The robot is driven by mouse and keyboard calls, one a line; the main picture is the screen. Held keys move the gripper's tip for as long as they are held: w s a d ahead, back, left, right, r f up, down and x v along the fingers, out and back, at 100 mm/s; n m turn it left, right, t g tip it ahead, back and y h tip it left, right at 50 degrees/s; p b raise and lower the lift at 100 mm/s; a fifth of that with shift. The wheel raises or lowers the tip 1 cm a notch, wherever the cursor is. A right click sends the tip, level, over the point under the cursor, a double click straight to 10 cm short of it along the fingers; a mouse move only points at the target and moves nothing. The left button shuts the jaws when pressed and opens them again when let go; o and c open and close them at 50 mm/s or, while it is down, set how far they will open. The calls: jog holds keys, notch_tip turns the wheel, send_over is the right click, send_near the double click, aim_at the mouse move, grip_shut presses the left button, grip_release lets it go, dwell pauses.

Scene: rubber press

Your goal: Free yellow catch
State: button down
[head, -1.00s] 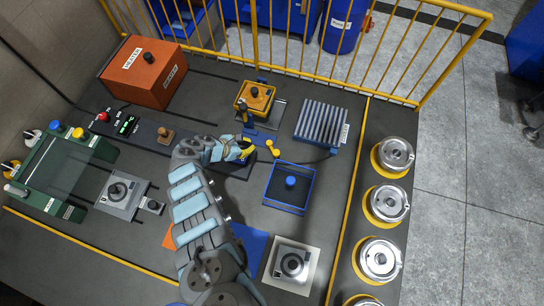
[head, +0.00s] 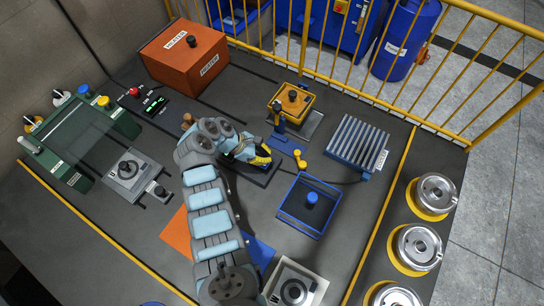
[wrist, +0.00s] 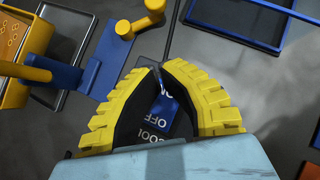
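A small yellow catch-like piece with a round knob (head: 299,158) sits beside a blue bracket (head: 283,145), right of my gripper. In the wrist view the yellow piece (wrist: 143,17) is at the top, and the blue bracket (wrist: 118,60) is below it. A second yellow pin (wrist: 25,70) points left from a blue part. My gripper (head: 262,157) has ribbed yellow and black fingers. In the wrist view my gripper's fingertips (wrist: 163,66) nearly meet, over a dark panel with a blue switch (wrist: 165,108) marked COOL OFF. The fingers are apart from the yellow piece. Touch with the switch is unclear.
A yellow box (head: 291,100) stands behind the bracket. A blue ribbed rack (head: 357,142) and a blue tray (head: 290,207) are to the right. An orange heater (head: 185,65) is at the back left, and a green press (head: 108,128) at the far left.

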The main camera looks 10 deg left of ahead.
aim_at(299, 161)
jog(key=b+x, duration=0.1)
jog(key=x, duration=0.7)
jog(key=shift+s+d+f, duration=0.1)
jog(key=shift+d, duration=0.05)
jog(key=shift+w+d, duration=0.25)
jog(key=shift+d, duration=0.75)
jog(key=shift+w+d, duration=0.2)
jog(key=shift+d, duration=0.5)
